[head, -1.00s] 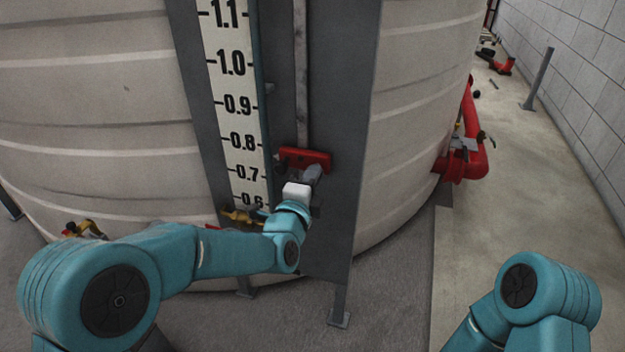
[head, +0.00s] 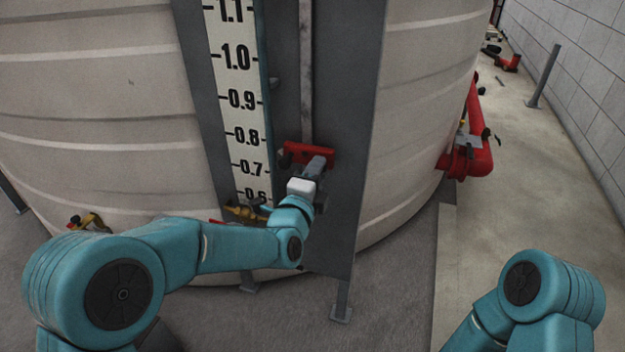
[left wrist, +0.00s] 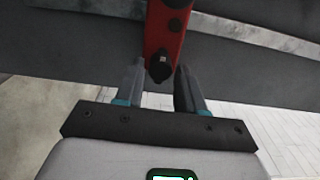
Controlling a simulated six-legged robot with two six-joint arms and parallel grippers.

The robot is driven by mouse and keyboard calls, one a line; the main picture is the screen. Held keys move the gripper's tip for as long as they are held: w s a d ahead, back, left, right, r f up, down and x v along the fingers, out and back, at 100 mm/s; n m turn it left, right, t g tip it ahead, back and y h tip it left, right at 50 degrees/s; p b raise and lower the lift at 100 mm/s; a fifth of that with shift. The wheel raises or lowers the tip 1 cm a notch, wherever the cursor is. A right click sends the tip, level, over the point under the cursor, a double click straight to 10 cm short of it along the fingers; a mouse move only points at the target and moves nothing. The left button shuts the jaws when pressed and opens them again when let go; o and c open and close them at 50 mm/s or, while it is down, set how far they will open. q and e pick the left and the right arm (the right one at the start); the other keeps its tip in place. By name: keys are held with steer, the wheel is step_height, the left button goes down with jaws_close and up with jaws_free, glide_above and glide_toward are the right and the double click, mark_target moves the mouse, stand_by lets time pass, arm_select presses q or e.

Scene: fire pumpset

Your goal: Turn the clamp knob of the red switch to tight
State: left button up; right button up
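The red switch (head: 322,157) is a small red bar on the grey vertical strip beside the level scale. In the left wrist view its red body (left wrist: 163,35) runs down from the top edge, with a dark clamp knob (left wrist: 160,68) at its lower end. My left gripper (head: 317,165) is right in front of the switch and hides part of it. In the left wrist view its fingers (left wrist: 159,72) stand apart on either side of the knob, with a gap showing on both sides. I cannot tell how tight the knob is. My right gripper is out of view.
The level scale (head: 239,100) stands left of the switch, against the large pale tank (head: 100,90). Yellow valve parts (head: 243,213) are low on the left, close to my left arm. Red pipework (head: 477,145) is at the right. The concrete floor (head: 530,190) there is mostly clear.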

arm_select(q)
steer(key=v, duration=1.6)
steer(key=shift+p, duration=0.3)
steer(key=shift+s, duration=0.1)
